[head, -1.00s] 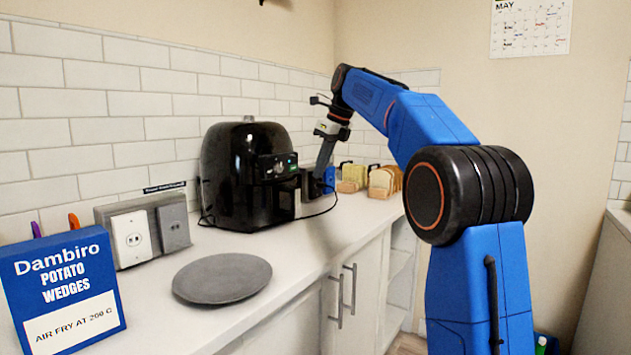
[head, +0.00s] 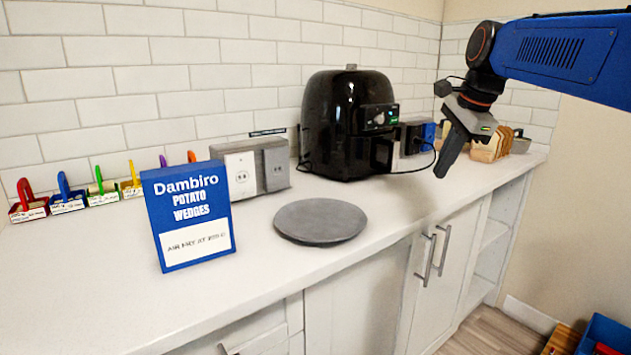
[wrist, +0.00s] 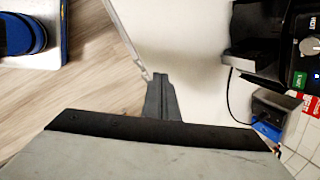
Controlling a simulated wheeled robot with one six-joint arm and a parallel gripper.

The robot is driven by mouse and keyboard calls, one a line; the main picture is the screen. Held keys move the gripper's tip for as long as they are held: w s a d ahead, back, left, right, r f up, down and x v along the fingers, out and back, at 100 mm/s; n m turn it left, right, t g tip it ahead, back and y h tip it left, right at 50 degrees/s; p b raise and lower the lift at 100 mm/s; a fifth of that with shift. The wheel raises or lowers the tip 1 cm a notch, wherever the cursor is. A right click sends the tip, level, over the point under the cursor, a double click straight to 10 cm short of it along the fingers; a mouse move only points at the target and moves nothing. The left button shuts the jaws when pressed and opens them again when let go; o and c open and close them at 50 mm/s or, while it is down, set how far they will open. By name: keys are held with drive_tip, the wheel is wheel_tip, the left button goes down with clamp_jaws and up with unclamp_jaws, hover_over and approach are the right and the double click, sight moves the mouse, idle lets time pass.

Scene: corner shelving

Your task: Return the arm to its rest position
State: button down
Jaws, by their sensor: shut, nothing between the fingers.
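My gripper (head: 441,172) hangs in the air at the right of the head view, pointing down over the front edge of the counter. Its fingers are together with nothing between them. It is apart from the black air fryer (head: 345,125), to the right and in front of it. My blue arm reaches in from the upper right. In the wrist view my gripper (wrist: 162,80) points over the counter edge and the wood floor, with the air fryer's front and dial (wrist: 309,47) at the upper right.
A grey plate (head: 320,222) and a blue potato wedges box (head: 188,215) stand on the counter (head: 110,290). Behind are an outlet box (head: 245,167) and several coloured tags at left. Bread (head: 488,147) is at the right end. Cabinet handles (head: 422,260) face the open floor.

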drive_tip(key=s+f+n+t+h, duration=0.1)
drive_tip(key=s+f+n, duration=1.6)
drive_tip(key=s+f, duration=1)
drive_tip(key=shift+s+d+f+h, duration=0.25)
drive_tip(key=shift+s+h, duration=0.05)
drive_tip(key=shift+s, duration=0.35)
